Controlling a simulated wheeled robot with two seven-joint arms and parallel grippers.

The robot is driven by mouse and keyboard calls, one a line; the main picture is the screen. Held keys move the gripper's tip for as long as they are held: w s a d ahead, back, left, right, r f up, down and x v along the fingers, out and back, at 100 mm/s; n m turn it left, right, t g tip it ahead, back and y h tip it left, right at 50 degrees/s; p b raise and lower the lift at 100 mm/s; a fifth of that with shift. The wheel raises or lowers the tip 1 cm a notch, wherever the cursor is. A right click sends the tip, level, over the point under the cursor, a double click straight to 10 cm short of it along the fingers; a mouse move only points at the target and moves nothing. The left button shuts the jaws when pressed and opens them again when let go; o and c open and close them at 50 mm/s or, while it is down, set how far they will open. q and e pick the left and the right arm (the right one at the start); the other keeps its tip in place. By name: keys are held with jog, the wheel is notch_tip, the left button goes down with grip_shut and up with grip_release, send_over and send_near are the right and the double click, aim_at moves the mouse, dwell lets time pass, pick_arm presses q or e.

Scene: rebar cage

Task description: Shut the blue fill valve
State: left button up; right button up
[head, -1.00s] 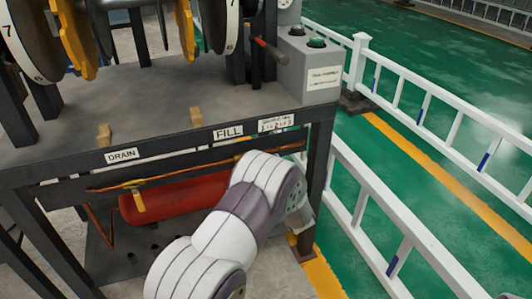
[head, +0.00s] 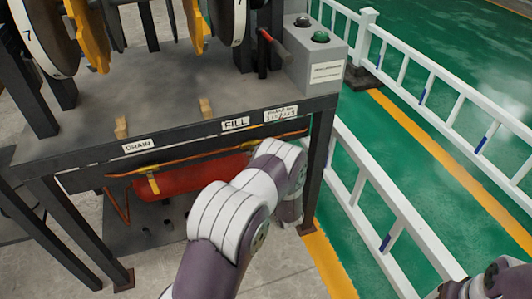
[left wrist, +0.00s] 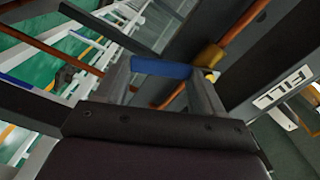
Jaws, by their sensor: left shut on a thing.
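The blue handle (left wrist: 160,68) of the fill valve shows in the left wrist view, beside a brass valve body (left wrist: 209,56) on a copper pipe (left wrist: 243,35). The handle lies at an angle to the pipe. My left gripper (left wrist: 163,82) is shut on the blue handle, with one finger at each side of it. In the head view my left arm reaches under the bench below the FILL label (head: 236,124). The bench edge and my arm hide the gripper and the handle there. My right gripper is not clearly seen; only part of that arm shows at the lower right.
The bench (head: 185,92) overhangs the pipe. A red cylinder (head: 175,182) lies under it, with a yellow handle (head: 153,184) near the DRAIN label (head: 138,146). A bench leg (head: 319,165) stands close right of my left arm. White railings (head: 385,205) run along the right.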

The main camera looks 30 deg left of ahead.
pick_arm(q)
jog(key=shift+s+a+f+m+p, duration=0.1)
jog(key=shift+s+a+m+p, duration=0.2)
jog(key=shift+m, duration=0.45)
jog(key=shift+s+a+f+m+p, duration=0.15)
jog(key=shift+m+p, duration=0.2)
jog(key=shift+m, duration=0.35)
jog(key=shift+s+a+f+m+p, duration=0.15)
jog(key=shift+s+m+p, duration=0.15)
jog(key=shift+m, duration=0.45)
jog(key=o, duration=1.5)
jog(key=p+v, duration=0.3)
jog(key=v, duration=0.9)
jog(key=shift+s+d, duration=0.2)
